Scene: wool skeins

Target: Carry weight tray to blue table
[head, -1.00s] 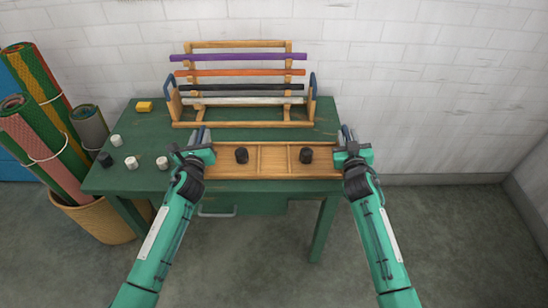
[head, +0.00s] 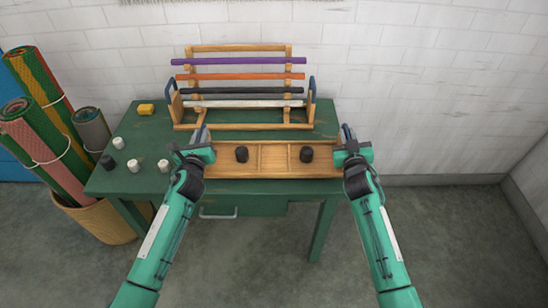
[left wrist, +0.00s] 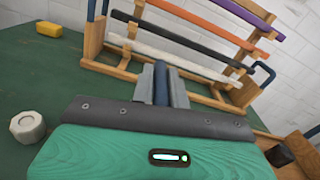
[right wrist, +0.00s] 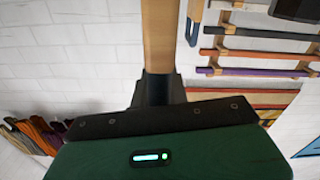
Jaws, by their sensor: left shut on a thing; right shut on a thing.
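The weight tray (head: 273,156) is a long wooden tray with compartments, level at the front of the green table. One black weight (head: 242,154) sits in its left part and another black weight (head: 306,154) in its right part. My left gripper (head: 201,140) is shut on the tray's left blue handle, which also shows in the left wrist view (left wrist: 160,82). My right gripper (head: 348,138) is shut on the right handle, mostly hidden by the jaws. I cannot tell how far the tray is above the tabletop. No blue table is clearly in view.
The green table (head: 150,182) holds a wooden rack (head: 245,127) with coloured bars behind the tray. Several small white and black weights and a yellow block (head: 146,109) lie at left. A basket (head: 105,222) of rolled mats stands left. Floor (head: 450,240) at right is clear.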

